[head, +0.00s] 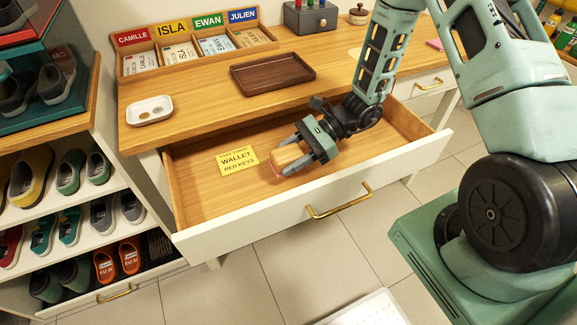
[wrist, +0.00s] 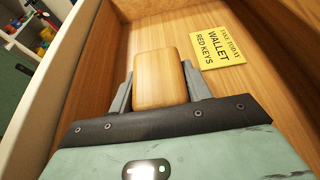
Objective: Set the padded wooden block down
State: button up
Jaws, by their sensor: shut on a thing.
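The wooden block (head: 284,156) is a light, rounded piece inside the open drawer, with a bit of pink showing at its lower edge. My gripper (head: 290,158) reaches into the drawer and is shut on the block, one finger on each side. In the wrist view the block (wrist: 160,78) sits between the two grey fingers, its broad wooden face toward the camera. The underside is hidden, so I cannot tell whether it touches the drawer floor.
The open drawer (head: 200,198) has a yellow note (head: 237,161) on its floor, left of the block. The desktop above holds a dark wooden tray (head: 273,73), a white dish (head: 149,110) and a name-labelled card rack (head: 125,66). Shoe shelves (head: 75,205) stand at left.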

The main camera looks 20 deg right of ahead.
jog(key=shift+f, duration=1.75)
jog(key=shift+f, duration=0.1)
jog(key=shift+f, duration=0.15)
jog(key=o, duration=1)
